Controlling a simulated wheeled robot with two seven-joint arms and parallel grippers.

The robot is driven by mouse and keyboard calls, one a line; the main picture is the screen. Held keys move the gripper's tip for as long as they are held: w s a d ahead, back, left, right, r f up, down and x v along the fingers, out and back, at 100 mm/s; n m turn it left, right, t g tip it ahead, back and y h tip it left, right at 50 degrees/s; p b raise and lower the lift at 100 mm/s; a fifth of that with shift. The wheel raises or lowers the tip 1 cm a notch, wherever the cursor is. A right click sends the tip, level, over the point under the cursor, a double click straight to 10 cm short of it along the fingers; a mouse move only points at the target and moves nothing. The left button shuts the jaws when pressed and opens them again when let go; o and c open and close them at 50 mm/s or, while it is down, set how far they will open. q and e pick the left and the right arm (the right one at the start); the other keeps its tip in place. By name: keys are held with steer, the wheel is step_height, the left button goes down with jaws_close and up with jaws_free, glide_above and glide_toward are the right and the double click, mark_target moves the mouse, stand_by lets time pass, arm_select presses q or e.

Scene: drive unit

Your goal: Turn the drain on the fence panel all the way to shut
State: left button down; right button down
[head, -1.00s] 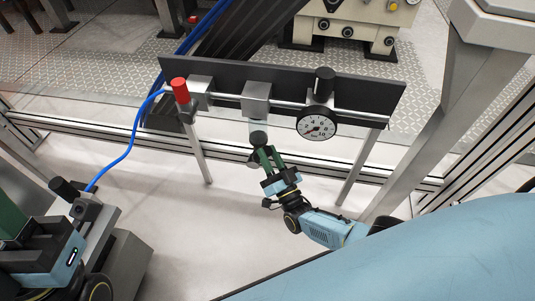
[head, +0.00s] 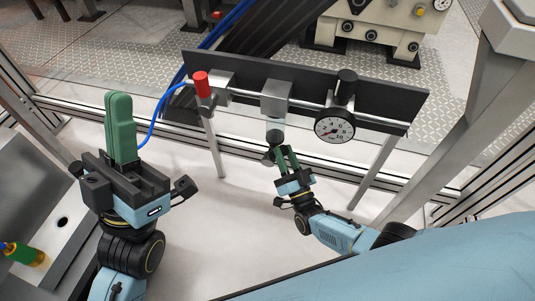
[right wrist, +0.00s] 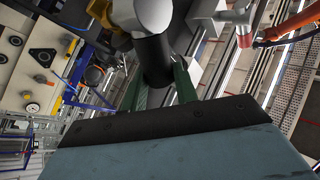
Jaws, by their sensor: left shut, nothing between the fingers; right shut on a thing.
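The dark fence panel (head: 390,100) carries a pipe with a silver block (head: 276,97) and a clear bowl (head: 275,126) hanging under it. The black drain (head: 269,156) is at the bottom of the bowl. My right gripper (head: 284,156) is shut on the drain from below, with its green fingers on either side. In the right wrist view the black drain (right wrist: 154,62) sits between the fingers, under the grey bowl end (right wrist: 153,14). How far the drain is turned cannot be told. My left gripper (head: 119,98) is shut and empty, fingers upward, left of the panel.
A red-capped valve (head: 202,86) with a blue hose (head: 152,123) is at the panel's left end. A round gauge (head: 334,126) and black knob (head: 346,83) are right of the bowl. Metal posts (head: 214,148) stand below the panel. The pale floor between my grippers is clear.

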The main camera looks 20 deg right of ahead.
steer(key=shift+a+f, duration=0.1)
arm_select(q)
steer(key=w+d+f+g+h, duration=0.1)
steer(key=w+d+f+g, duration=0.2)
steer(key=d+f+g, duration=0.45)
steer(key=w+d+f+g, duration=0.3)
steer(key=d+f+g, duration=0.3)
steer(key=d+f, duration=0.15)
steer(key=w+a+f+n+g+y, duration=0.1)
steer(key=w+a+f+n+y, duration=0.25)
steer(key=f, duration=0.65)
steer(key=w+a+f+n+g+y, duration=0.2)
steer(key=w+f+y, duration=0.25)
steer(key=f, duration=0.45)
arm_select(e)
steer(key=shift+s, duration=0.1)
arm_select(q)
steer(key=s+d+x, duration=0.1)
steer(key=s+x, duration=0.1)
steer(key=x, duration=1.1)
steer(key=shift+f+h, duration=0.3)
steer(key=shift+h, duration=0.1)
steer(key=shift+d+m+t, duration=0.1)
steer(key=shift+m+t, duration=0.15)
